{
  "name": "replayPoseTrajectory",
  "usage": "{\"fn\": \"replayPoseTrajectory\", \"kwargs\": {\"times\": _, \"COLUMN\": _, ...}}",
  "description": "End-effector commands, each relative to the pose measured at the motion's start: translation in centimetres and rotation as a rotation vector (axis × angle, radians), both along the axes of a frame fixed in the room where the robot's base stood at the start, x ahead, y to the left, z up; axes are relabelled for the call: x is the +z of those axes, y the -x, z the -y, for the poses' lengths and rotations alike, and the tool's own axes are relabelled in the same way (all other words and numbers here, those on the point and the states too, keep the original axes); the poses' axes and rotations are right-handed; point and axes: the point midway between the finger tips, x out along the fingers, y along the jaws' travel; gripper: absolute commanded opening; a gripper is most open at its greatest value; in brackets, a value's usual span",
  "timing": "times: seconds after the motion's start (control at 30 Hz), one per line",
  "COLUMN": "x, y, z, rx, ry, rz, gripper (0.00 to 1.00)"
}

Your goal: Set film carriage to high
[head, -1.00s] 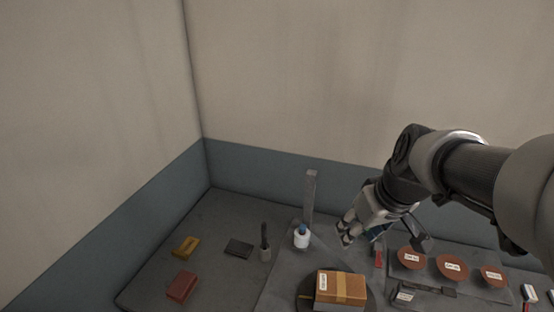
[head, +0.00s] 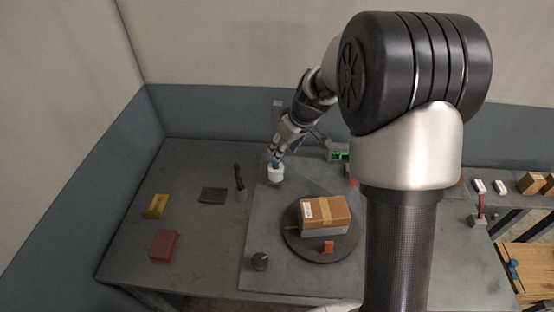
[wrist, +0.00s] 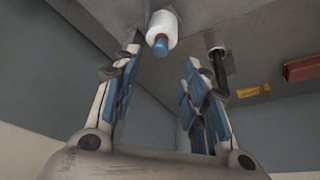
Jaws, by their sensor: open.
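My gripper (head: 275,155) points down just above the roll in the head view. In the wrist view, the white roll (wrist: 164,28) and its blue end (wrist: 160,45) lie beyond the open fingertips (wrist: 160,62), roughly between them. The fingers are apart and nothing is held. My arm hides part of the post, and I cannot tell whether a finger touches the carriage.
A brown taped box (head: 325,212) sits on a dark round turntable (head: 293,243) in front. A dark upright handle (head: 239,180) stands left of the roll. Yellow (head: 156,206), red (head: 164,245) and dark (head: 213,195) blocks lie farther left. A dark knob (head: 260,261) is at the front.

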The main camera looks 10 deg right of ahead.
Motion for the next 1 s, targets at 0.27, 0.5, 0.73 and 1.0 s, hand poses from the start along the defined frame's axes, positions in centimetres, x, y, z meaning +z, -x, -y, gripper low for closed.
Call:
{"fn": "replayPoseTrajectory", "kwargs": {"times": 0.27, "x": -5.2, "y": -1.8, "z": -1.0, "rx": 0.001, "ry": 0.000, "rz": -0.001, "gripper": 0.41}}
{"fn": "replayPoseTrajectory", "kwargs": {"times": 0.5, "x": -7.0, "y": -2.6, "z": -1.3, "rx": 0.000, "ry": 0.000, "rz": 0.000, "gripper": 0.41}}
{"fn": "replayPoseTrajectory", "kwargs": {"times": 0.73, "x": -7.1, "y": -2.7, "z": -1.3, "rx": 0.000, "ry": 0.000, "rz": 0.001, "gripper": 0.41}}
{"fn": "replayPoseTrajectory", "kwargs": {"times": 1.0, "x": -7.1, "y": -2.6, "z": -1.3, "rx": 0.000, "ry": 0.001, "rz": 0.000, "gripper": 0.27}}
